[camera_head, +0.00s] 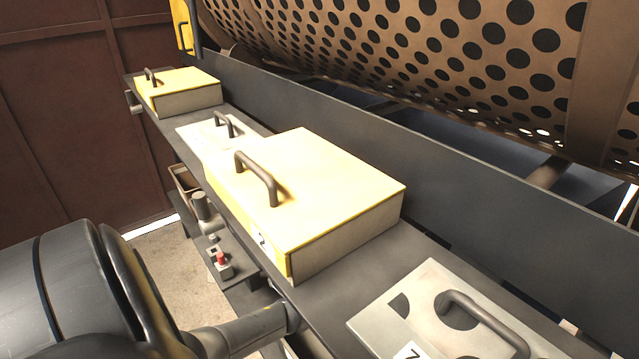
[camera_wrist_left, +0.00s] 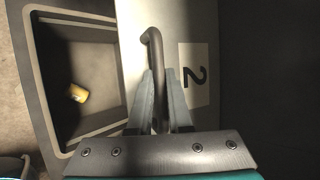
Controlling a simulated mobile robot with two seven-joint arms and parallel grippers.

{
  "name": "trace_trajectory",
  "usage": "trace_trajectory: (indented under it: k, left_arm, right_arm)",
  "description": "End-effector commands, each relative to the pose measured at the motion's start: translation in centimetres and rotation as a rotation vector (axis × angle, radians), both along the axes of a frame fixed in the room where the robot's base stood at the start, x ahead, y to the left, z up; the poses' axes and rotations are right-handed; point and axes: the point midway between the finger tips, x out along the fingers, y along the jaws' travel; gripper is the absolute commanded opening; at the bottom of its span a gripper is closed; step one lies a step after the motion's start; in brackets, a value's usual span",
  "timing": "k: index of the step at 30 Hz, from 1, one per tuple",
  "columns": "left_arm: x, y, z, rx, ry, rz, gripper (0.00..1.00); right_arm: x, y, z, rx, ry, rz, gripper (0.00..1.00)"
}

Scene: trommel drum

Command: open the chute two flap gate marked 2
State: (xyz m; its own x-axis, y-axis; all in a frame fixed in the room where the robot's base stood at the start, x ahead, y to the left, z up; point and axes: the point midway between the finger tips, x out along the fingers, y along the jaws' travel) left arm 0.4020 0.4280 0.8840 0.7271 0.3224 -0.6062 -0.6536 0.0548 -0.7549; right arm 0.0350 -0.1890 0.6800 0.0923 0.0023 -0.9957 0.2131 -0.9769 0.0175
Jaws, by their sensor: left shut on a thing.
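In the left wrist view, a pale panel (camera_wrist_left: 185,28), the flap gate, carries a white label with a black 2 (camera_wrist_left: 193,75). A dark bar handle (camera_wrist_left: 153,42) stands on it, left of the label. My left gripper (camera_wrist_left: 160,75) is shut on this handle, one finger on each side of the bar. The handle's lower end is hidden by the fingers and gripper body. My right gripper is in neither view.
In the left wrist view, a grey bin (camera_wrist_left: 92,60) holds a small yellow object (camera_wrist_left: 78,93). The head view shows a yellow-topped box (camera_head: 330,185), another behind it (camera_head: 195,90), a grey lid marked 7 (camera_head: 400,310), a red button (camera_head: 221,257) and the perforated drum (camera_head: 430,50).

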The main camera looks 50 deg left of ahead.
Motion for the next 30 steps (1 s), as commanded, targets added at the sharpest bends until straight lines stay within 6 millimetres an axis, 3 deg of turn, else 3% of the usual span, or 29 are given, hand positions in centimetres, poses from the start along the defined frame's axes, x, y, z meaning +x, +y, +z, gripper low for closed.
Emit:
trace_trajectory:
  k: [10,11,19,30]
  left_arm:
    - [0.29,-0.06,0.26,-0.001,-0.007,-0.002,0.00]
    - [0.30,-0.06,0.27,-0.001,-0.007,-0.002,0.18]
    - [0.19,-0.03,0.18,0.000,-0.005,-0.001,0.47]
    - [-0.37,-0.18,0.50,0.000,-0.002,-0.002,0.47]
  right_arm:
    - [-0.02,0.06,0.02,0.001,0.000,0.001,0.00]
    - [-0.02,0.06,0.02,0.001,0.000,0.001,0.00]
    - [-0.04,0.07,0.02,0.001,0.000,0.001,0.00]
    - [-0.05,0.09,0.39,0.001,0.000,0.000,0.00]
